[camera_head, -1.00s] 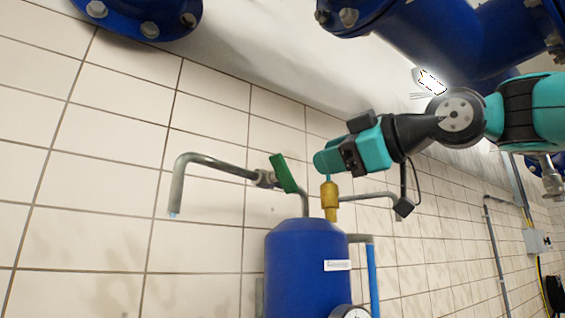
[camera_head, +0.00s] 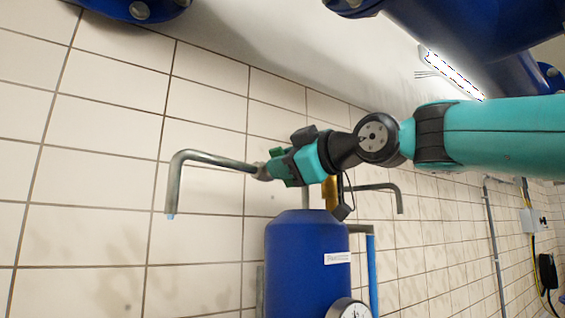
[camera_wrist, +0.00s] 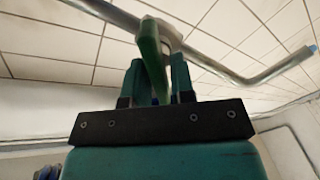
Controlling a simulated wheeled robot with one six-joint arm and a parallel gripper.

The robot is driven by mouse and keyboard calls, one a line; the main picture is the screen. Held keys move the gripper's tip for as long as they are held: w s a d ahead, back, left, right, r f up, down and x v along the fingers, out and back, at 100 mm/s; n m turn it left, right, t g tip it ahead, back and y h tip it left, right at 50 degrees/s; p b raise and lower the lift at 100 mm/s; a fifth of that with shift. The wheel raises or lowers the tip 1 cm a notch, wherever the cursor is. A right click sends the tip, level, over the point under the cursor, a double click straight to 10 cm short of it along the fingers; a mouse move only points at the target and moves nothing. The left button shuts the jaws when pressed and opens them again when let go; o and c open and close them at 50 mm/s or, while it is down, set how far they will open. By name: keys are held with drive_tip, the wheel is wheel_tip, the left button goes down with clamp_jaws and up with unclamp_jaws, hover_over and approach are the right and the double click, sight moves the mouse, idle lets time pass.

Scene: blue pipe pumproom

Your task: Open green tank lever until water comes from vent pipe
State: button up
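The green lever (camera_wrist: 150,45) sits on a valve in the grey metal vent pipe (camera_head: 205,158). In the wrist view it stands upright, with its lower end between the two fingers of my gripper (camera_wrist: 155,85). The fingers are apart, one on each side of the lever; whether either touches it is hard to tell. In the head view my gripper (camera_head: 276,170) is at the valve and covers most of the lever; its dark green top (camera_head: 277,152) shows above. The pipe bends down at the left, with a small light blue tip at its end.
The blue tank (camera_head: 305,255) stands below my gripper, with a gauge (camera_head: 348,309) low at its right front. A brass fitting (camera_head: 331,192) and a second bent pipe (camera_head: 378,187) are just right of my gripper. A tiled wall is behind; large blue pipes (camera_head: 460,30) hang above.

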clamp_jaws()
drive_tip(key=shift+m, duration=0.3)
drive_tip(key=m, duration=0.4)
drive_tip(key=shift+w+d, duration=0.1)
drive_tip(key=shift+m, duration=1.8)
drive_tip(key=shift+o, duration=2.2)
unclamp_jaws()
drive_tip(key=shift+d, duration=0.1)
drive_tip(key=shift+r, duration=0.1)
